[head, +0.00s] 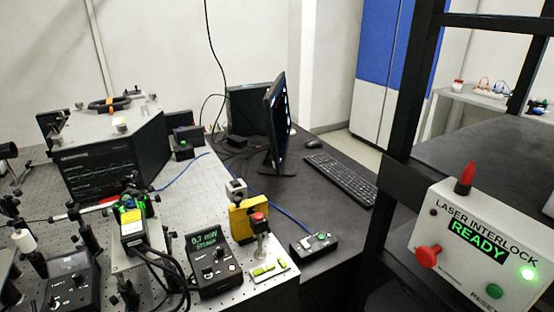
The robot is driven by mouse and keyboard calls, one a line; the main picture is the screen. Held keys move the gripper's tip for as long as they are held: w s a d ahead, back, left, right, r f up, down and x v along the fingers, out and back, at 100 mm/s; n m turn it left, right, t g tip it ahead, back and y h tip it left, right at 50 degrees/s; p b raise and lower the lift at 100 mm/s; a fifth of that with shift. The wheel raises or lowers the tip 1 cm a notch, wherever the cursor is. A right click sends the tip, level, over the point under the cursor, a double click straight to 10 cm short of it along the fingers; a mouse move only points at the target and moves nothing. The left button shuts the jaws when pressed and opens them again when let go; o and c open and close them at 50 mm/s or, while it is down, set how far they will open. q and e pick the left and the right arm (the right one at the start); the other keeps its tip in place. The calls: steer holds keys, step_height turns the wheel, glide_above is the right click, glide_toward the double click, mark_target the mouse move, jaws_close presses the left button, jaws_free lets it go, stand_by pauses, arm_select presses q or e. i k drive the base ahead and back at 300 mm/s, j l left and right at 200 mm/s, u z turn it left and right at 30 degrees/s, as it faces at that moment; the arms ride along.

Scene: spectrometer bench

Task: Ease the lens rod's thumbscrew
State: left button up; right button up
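Several black optics posts stand at the left of the perforated optical bench (218,226). One is a dark post (86,236) beside a small mount with a green and yellow top (130,215). Another part with a white cylindrical top (24,240) stands near the left edge. I cannot tell which post is the lens rod, and its thumbscrew is too small or hidden to make out. Neither of my grippers is in view.
A spectrometer-like box (110,155) stands behind. The laser interlock panel (478,250) reads READY. Cables cross the bench front.

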mark_target(70, 203)
steer(key=u, duration=1.5)
